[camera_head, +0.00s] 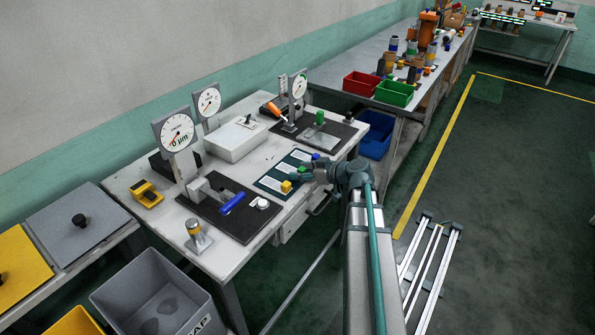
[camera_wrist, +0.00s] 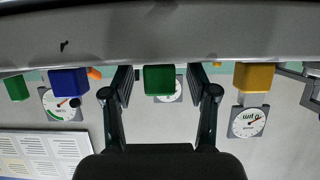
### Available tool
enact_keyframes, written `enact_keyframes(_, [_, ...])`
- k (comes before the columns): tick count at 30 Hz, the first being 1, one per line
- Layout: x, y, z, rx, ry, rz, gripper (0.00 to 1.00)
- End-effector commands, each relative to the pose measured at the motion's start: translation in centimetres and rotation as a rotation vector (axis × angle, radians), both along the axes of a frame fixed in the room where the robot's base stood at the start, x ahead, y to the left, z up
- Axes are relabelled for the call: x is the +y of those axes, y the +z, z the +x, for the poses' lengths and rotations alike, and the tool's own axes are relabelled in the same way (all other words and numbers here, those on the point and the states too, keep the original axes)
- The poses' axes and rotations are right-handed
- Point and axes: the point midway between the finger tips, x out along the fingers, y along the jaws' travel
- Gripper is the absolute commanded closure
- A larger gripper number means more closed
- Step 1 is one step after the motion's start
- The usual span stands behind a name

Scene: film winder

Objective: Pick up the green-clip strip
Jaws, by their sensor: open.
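The green clip (camera_head: 302,169) sits at the near end of a white strip (camera_head: 286,169) on the dark mat, between the yellow clip (camera_head: 286,186) and the blue clip (camera_head: 315,157). My gripper (camera_head: 299,173) is low over the table edge, right at the green clip. In the wrist view the green clip (camera_wrist: 158,78) appears between the two open fingers of my gripper (camera_wrist: 158,88), with a gap on each side. The blue clip (camera_wrist: 69,82) and yellow clip (camera_wrist: 254,76) lie outside the fingers. I cannot tell how deep the clip is between them.
A dial-gauge station with a blue-handled lever (camera_head: 232,203) stands left of the mat. Another station with a green knob (camera_head: 320,117) stands beyond it. A white box (camera_head: 236,140) is behind the strips. Red (camera_head: 360,85) and green (camera_head: 394,93) bins are on the far table.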

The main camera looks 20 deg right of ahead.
Motion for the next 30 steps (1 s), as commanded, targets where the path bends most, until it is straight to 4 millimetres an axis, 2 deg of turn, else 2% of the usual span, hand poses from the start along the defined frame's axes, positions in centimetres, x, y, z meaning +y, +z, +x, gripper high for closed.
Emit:
enact_keyframes(2, [0.0, 0.0, 0.0, 0.000, 0.000, 0.000, 0.43])
enact_keyframes(9, [0.0, 0.0, 0.0, 0.000, 0.000, 0.000, 0.83])
enact_keyframes(22, [0.0, 0.3, 0.0, 0.000, 0.000, 0.000, 0.83])
enact_keyframes(30, [-0.1, 2.0, 0.0, -0.003, 0.000, -0.001, 0.83])
